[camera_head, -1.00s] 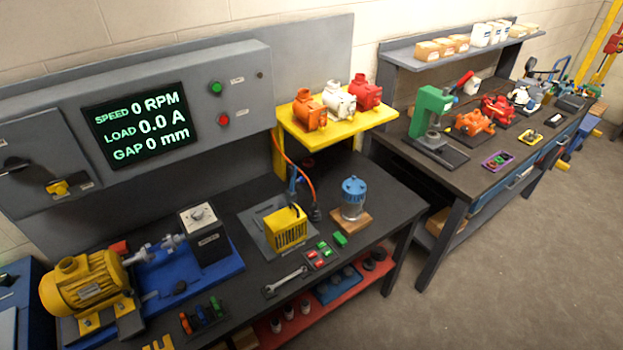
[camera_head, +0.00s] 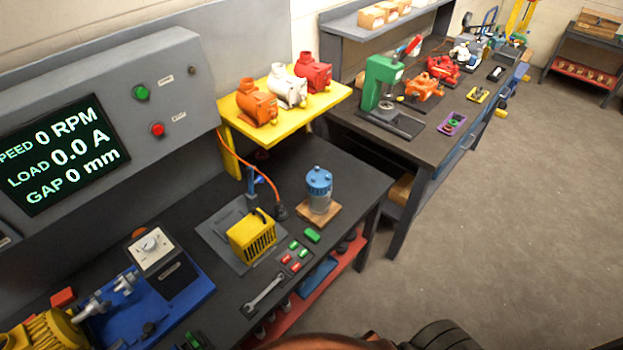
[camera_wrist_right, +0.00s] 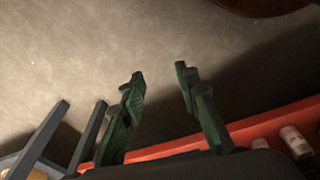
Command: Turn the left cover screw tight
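I cannot make out a left cover screw in either view. A clear jar with a blue lid (camera_head: 319,181) stands upright on a wooden block; small knobs show on the lid, too small to tell apart. A yellow slotted box (camera_head: 252,237) sits on a grey plate on the same bench. A wrench (camera_head: 263,293) lies at the bench's front edge. My right gripper (camera_wrist_right: 159,72) shows in the right wrist view with its two green fingers apart and nothing between them, over the floor beside a red shelf. My left gripper is in neither view.
A yellow shelf (camera_head: 239,140) with several motors juts out above the bench. A yellow motor (camera_head: 45,333) and blue base (camera_head: 118,318) fill the bench's left end. A second bench (camera_head: 400,145) stands behind with a green press. The floor (camera_head: 520,220) at right is clear.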

